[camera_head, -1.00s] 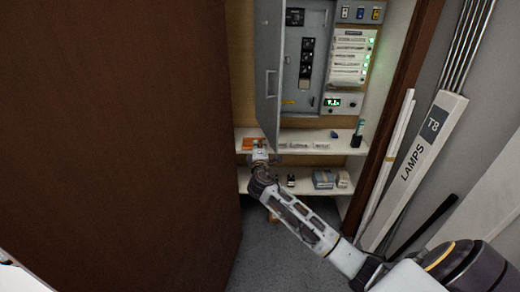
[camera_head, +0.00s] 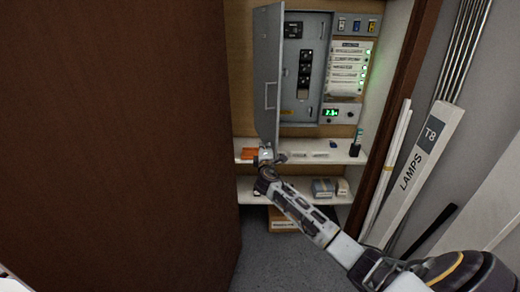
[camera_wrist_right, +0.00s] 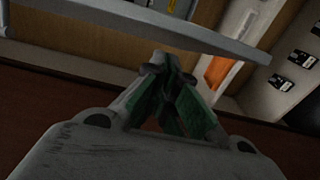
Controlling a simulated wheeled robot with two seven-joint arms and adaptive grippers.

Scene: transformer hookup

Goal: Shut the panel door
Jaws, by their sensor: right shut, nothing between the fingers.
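The grey panel door (camera_head: 268,72) stands ajar, hinged away from the electrical panel (camera_head: 305,75), and its inside and the breakers show to the right of it. The door has a bar handle (camera_head: 270,94) on its face. My right gripper (camera_head: 265,154) is at the lower edge of the door, just above the upper shelf. In the right wrist view the gripper (camera_wrist_right: 172,75) is shut and empty, with the door's edge (camera_wrist_right: 165,28) close in front of its fingertips. I cannot tell whether they touch. My left gripper is not in view.
The upper shelf (camera_head: 345,152) holds an orange item (camera_head: 249,153) and small labelled parts. The lower shelf (camera_head: 247,188) holds boxes (camera_head: 323,187). A large brown door (camera_head: 120,140) fills the left. A lamp box (camera_head: 425,150) and tubes lean at the right.

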